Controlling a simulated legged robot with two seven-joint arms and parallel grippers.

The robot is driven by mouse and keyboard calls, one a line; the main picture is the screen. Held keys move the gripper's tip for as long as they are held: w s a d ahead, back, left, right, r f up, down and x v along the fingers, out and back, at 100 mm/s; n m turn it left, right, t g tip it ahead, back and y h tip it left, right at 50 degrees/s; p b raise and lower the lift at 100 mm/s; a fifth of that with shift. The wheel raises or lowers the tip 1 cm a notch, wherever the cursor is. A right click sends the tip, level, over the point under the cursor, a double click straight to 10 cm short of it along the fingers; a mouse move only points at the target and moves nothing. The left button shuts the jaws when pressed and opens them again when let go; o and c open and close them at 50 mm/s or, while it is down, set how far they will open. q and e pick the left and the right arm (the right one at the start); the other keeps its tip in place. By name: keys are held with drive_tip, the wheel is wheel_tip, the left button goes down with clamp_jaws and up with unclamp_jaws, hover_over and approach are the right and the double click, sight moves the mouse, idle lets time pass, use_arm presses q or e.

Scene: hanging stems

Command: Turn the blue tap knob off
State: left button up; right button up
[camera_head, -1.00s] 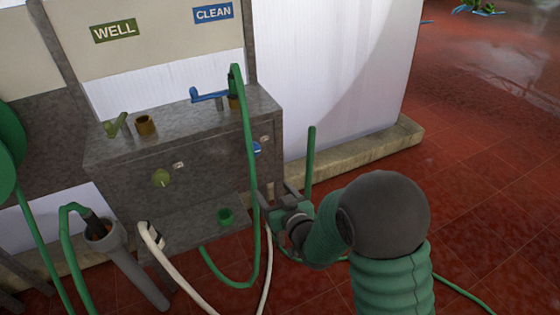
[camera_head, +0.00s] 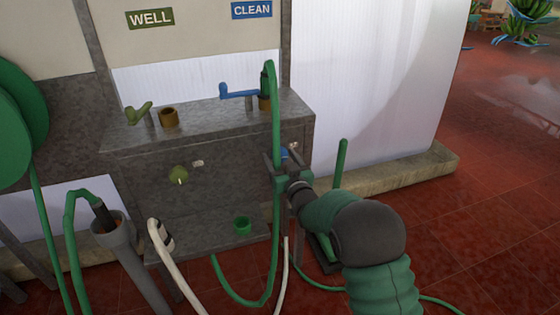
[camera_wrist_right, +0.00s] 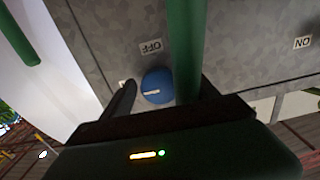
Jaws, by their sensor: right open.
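The blue tap knob (camera_head: 284,153) is on the front of the grey metal cabinet, below the CLEAN sign. In the right wrist view the round knob (camera_wrist_right: 157,86) shows a short white mark lying nearly level. An upside-down OFF label (camera_wrist_right: 150,46) is just above it. My right gripper (camera_head: 282,167) is open in front of the knob and partly hides it in the head view. In the wrist view the knob appears between the fingers; contact cannot be told. A green hose (camera_wrist_right: 187,45) runs close beside the knob, near the right-hand finger. My left gripper is not in view.
The green hose (camera_head: 276,110) hangs from the outlet beside the blue lever (camera_head: 238,92). An olive knob (camera_head: 179,175) sits further left on the cabinet (camera_head: 230,145). An upside-down ON label (camera_wrist_right: 302,42) is at the wrist view's right. A white hose (camera_head: 180,270) is lower left.

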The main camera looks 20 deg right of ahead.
drive_tip(key=shift+w+a, duration=0.2)
drive_tip(key=shift+w, duration=0.35)
drive_tip(key=shift+d, duration=0.4)
drive_tip(key=shift+c, duration=0.7)
drive_tip(key=shift+a, duration=0.2)
drive_tip(key=c, duration=1.2)
